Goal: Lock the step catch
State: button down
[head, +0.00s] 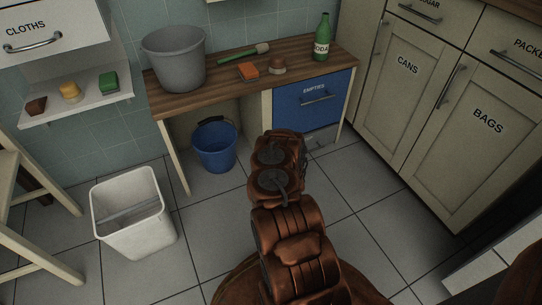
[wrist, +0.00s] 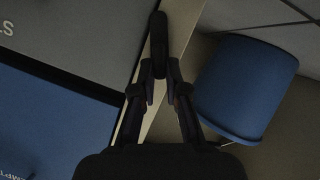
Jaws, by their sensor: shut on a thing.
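In the wrist view, my gripper (wrist: 161,82) has its two dark fingers closed in on a dark upright bar (wrist: 158,35). The bar stands out in front of the edge between a grey panel (wrist: 95,35) and a cream upright. It may be the step catch, but the picture is too dark to be sure or to show its locked state. In the head view my copper-coloured arm hides the gripper and what it holds. A pale low panel (head: 322,136) with a handle shows below the blue "EMPTIES" drawer (head: 314,97), just right of my arm.
A blue bucket (head: 215,150) stands under the wooden counter (head: 220,78), close to my gripper; it also shows in the wrist view (wrist: 240,88). A white bin (head: 132,225) stands on the left floor. Cabinets (head: 440,120) line the right. Tiled floor between is clear.

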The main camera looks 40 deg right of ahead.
jog(key=n+h, duration=0.1)
jog(key=n, duration=0.1)
jog(key=f+n+h, duration=0.1)
jog(key=n, duration=0.1)
jog(key=shift+w+a+h, duration=0.25)
jog(key=shift+a+h, duration=0.05)
jog(key=shift+a, duration=0.1)
jog(key=n+h+b, duration=0.1)
jog(key=b, duration=0.1)
jog(key=n+b, duration=0.2)
jog(key=shift+a+f+t+h, duration=0.15)
jog(key=shift+f+t+h, duration=0.15)
jog(key=shift+f+h, duration=0.1)
jog(key=n+h+b, duration=0.1)
jog(key=n+b, duration=0.2)
jog(key=shift+t, duration=0.4)
jog(key=shift+r+b, duration=0.1)
jog(key=shift+b, duration=0.3)
jog(key=c, duration=1.2)
grip_release()
